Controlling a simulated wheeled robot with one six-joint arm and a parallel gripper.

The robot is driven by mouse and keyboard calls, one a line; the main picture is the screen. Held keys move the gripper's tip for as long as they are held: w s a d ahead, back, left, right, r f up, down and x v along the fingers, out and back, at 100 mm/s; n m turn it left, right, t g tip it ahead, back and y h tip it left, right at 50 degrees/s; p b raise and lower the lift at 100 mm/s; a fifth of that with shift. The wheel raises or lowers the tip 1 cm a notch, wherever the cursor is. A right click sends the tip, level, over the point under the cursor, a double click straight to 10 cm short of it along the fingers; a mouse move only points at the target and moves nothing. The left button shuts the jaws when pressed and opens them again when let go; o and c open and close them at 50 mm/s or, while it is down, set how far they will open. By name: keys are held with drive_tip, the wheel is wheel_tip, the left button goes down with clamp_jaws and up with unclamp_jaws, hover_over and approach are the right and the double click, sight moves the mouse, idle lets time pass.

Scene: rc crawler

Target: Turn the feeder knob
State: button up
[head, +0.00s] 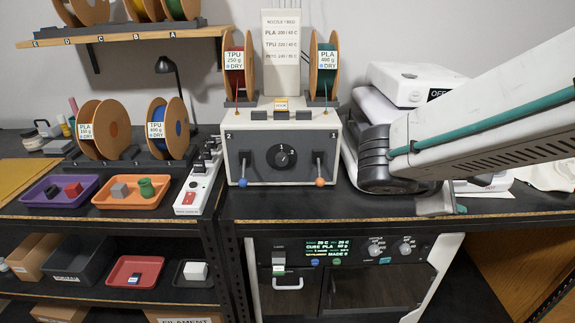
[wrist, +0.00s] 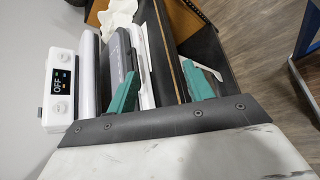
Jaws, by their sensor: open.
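The feeder (head: 240,175) is a cream box with a dark front panel, standing in the middle of the bench in the head view. Its round black knob (head: 282,156) sits at the panel's centre, with small white marks around it. Two levers, one with a blue tip (head: 243,182) and one with an orange tip (head: 319,182), flank the knob. My gripper (head: 440,203) is at the bench's front edge, right of the feeder and well apart from the knob. In the wrist view my gripper (wrist: 163,80) shows two green fingers spread apart with nothing held between them. The knob is not in the wrist view.
Two spools, TPU (head: 233,70) and PLA (head: 327,70), stand atop the feeder. A white power strip (head: 195,190) lies to its left, beside an orange tray (head: 128,203). A white machine reading OFF (head: 410,82) stands at right. A printer (head: 350,290) sits below the bench.

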drive_tip(key=w+a+n+t, duration=0.7)
drive_tip(key=w+a+n, duration=0.2)
drive_tip(key=a, duration=0.1)
drive_tip(key=n+t+y, duration=0.7)
drive_tip(key=n+y, duration=0.3)
drive_tip(key=n, duration=0.3)
approach(281, 163)
drive_tip(key=shift+w+d+r, duration=0.1)
drive_tip(key=shift+w+d, duration=0.35)
drive_tip(key=shift+d, duration=0.05)
drive_tip(key=shift+w+a+y, duration=0.2)
drive_tip(key=shift+a+y, duration=0.05)
drive_tip(key=shift+y, duration=0.15)
drive_tip(key=w, duration=0.7)
drive_tip(key=shift+w+d, duration=0.1)
drive_tip(key=shift+d, duration=0.1)
drive_tip(key=shift+c, duration=0.3)
drive_tip(key=c, duration=0.9)
